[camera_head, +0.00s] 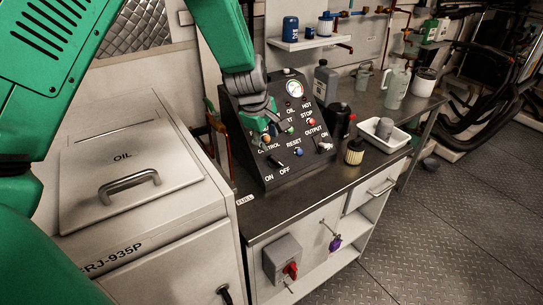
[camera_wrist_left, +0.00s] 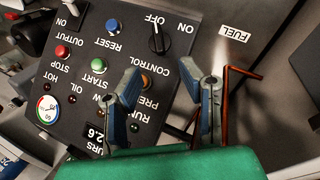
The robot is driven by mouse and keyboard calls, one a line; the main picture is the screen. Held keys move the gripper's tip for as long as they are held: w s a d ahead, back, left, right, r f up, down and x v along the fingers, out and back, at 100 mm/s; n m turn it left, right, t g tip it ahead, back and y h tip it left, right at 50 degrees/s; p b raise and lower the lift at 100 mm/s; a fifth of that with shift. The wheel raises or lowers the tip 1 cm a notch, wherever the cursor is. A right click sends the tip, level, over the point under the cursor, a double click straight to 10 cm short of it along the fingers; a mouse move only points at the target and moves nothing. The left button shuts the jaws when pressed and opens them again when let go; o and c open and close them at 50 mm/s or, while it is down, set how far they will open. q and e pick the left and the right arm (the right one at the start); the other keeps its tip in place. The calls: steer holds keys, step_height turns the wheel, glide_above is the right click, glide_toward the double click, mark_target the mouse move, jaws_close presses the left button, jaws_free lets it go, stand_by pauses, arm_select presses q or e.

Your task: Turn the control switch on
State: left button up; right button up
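The black control panel (camera_head: 285,178) stands on the metal counter. Its control switch (camera_head: 275,162) is a black knob between the CONTROL label and the ON and OFF marks. In the left wrist view the panel is upside down, and the switch (camera_wrist_left: 158,39) has a pale mark that seems to point toward OFF. My left gripper (camera_head: 262,122) is over the panel's upper left part, short of the switch. Its two fingers (camera_wrist_left: 168,85) are spread with nothing between them. The fingers hide part of the panel's labels and buttons. My right gripper is in neither view.
Red, green and blue buttons sit near the switch, the blue RESET button (camera_head: 298,152) closest. A black-and-yellow canister (camera_head: 355,151) and white tray (camera_head: 388,137) stand to the right. The OIL cabinet (camera_head: 125,205) is at left. A copper-coloured pipe (camera_wrist_left: 227,105) is beside the right finger.

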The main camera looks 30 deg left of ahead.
mark_target(274, 157)
arm_select(q)
steer(key=x, duration=0.9)
steer(key=shift+w+a+f, duration=0.1)
steer(key=shift+w+f, duration=0.05)
steer(key=shift+w, duration=0.15)
steer(key=shift+a+f, duration=0.8)
steer(key=shift+a, duration=0.1)
steer(key=shift+s+f, duration=0.1)
steer(key=shift+d, duration=0.3)
steer(key=shift+w+d, duration=0.2)
steer(key=shift+d, duration=0.25)
steer(key=shift+w+d, duration=0.25)
steer(key=shift+d, duration=0.2)
steer(key=shift+w+d, duration=0.1)
steer(key=shift+d, duration=0.1)
steer(key=c, duration=0.6)
jaws_close()
steer(key=shift+a+p, duration=0.3)
steer(key=shift+a, duration=0.6)
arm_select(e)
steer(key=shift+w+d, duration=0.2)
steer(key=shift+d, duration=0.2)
arm_select(q)
steer(key=shift+d, duration=0.2)
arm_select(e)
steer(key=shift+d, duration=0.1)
